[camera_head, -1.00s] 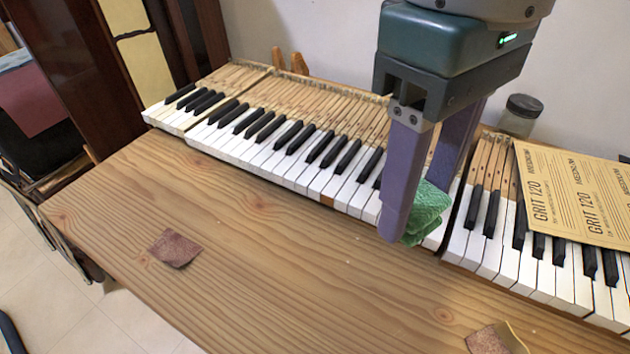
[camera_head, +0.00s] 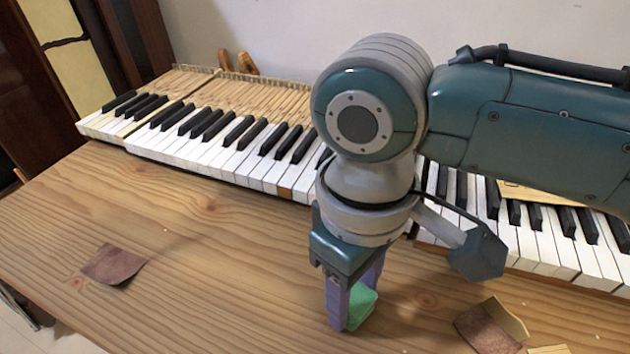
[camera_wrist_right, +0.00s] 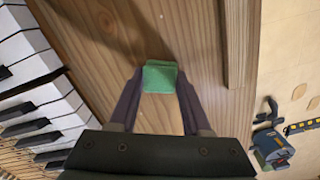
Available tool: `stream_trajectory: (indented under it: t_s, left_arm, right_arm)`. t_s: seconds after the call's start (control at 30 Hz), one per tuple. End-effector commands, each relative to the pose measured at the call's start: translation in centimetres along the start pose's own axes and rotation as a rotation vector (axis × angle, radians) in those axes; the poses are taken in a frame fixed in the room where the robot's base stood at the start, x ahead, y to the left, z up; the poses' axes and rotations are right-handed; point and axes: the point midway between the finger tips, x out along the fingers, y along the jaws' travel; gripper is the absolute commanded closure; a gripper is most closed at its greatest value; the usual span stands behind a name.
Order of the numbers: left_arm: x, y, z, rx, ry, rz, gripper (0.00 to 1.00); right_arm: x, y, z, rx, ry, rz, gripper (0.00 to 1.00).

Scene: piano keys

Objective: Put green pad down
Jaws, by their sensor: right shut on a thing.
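The green pad (camera_head: 359,304) is a small folded green cloth at the front middle of the wooden table (camera_head: 200,240). My right gripper (camera_head: 352,318) points down and is shut on the pad. In the right wrist view the pad (camera_wrist_right: 160,76) sits between the two purple fingertips (camera_wrist_right: 160,80), over bare wood. I cannot tell whether the pad touches the table. My left gripper is not in view.
Piano keys (camera_head: 215,140) run along the back of the table. A brown sandpaper piece (camera_head: 113,264) lies at the left. Another folded piece (camera_head: 488,330) lies right of the gripper. The table's middle left is clear.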

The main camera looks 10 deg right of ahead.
Motion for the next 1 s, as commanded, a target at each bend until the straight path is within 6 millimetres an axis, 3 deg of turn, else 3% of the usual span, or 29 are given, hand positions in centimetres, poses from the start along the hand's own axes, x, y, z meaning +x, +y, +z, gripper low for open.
stream_trajectory:
  t_s: [0.4, 0.43, 0.7, 1.0]
  left_arm:
    - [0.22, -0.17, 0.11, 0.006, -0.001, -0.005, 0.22]
    - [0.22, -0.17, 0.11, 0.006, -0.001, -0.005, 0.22]
    - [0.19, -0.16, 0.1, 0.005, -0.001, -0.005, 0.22]
    - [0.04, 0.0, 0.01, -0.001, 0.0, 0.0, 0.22]
  right_arm:
    - [0.77, -0.04, -0.03, 0.0, 0.0, -0.001, 1.0]
    - [0.79, -0.03, -0.03, 0.001, 0.0, -0.001, 0.51]
    - [0.72, -0.01, -0.04, 0.0, 0.001, 0.0, 0.22]
    - [0.23, 0.02, -0.07, -0.001, 0.003, 0.001, 0.22]
